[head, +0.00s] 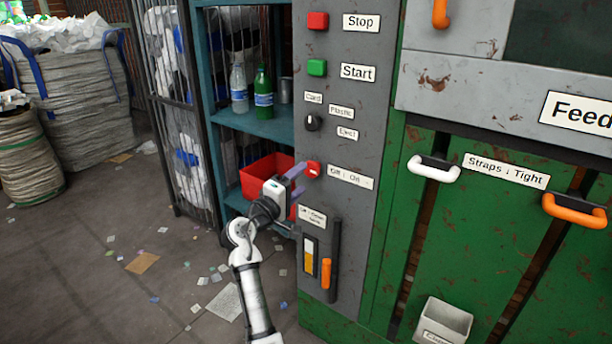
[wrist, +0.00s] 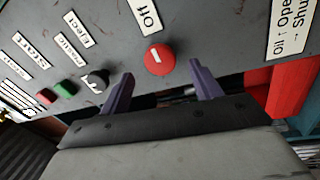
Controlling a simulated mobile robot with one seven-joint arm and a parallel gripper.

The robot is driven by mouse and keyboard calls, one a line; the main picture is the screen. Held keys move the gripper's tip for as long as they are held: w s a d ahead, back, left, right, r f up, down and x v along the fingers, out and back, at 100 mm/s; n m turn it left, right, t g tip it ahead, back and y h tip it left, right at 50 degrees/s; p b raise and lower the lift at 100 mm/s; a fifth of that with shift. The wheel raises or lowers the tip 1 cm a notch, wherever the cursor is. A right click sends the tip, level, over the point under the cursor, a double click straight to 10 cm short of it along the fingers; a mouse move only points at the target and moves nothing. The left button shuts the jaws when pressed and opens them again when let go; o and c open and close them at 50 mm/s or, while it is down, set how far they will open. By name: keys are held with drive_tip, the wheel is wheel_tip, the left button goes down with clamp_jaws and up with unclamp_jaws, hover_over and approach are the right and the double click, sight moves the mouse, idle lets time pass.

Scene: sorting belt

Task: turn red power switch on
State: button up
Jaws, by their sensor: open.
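The red power switch (head: 313,169) is a small red knob on the grey control panel (head: 352,112), left of the label reading "Off : On" (head: 350,177). In the wrist view the round red switch (wrist: 159,59) has a short white mark on its face. My gripper (head: 295,181) is open and empty just in front of the panel at the switch's height. In the wrist view its two purple fingers (wrist: 162,88) stand apart on either side of the switch's position. I cannot tell whether a finger touches the switch.
The panel also carries a red Stop button (head: 318,21), a green Start button (head: 317,68), a black selector knob (head: 313,123) and an orange-handled lever (head: 326,273). A red bin (head: 262,170) sits on the shelf behind my gripper. Orange and white handles are on the green machine to the right.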

drive_tip(key=v, duration=0.9)
drive_tip(key=shift+s+a, duration=0.15)
drive_tip(key=shift+s, duration=0.1)
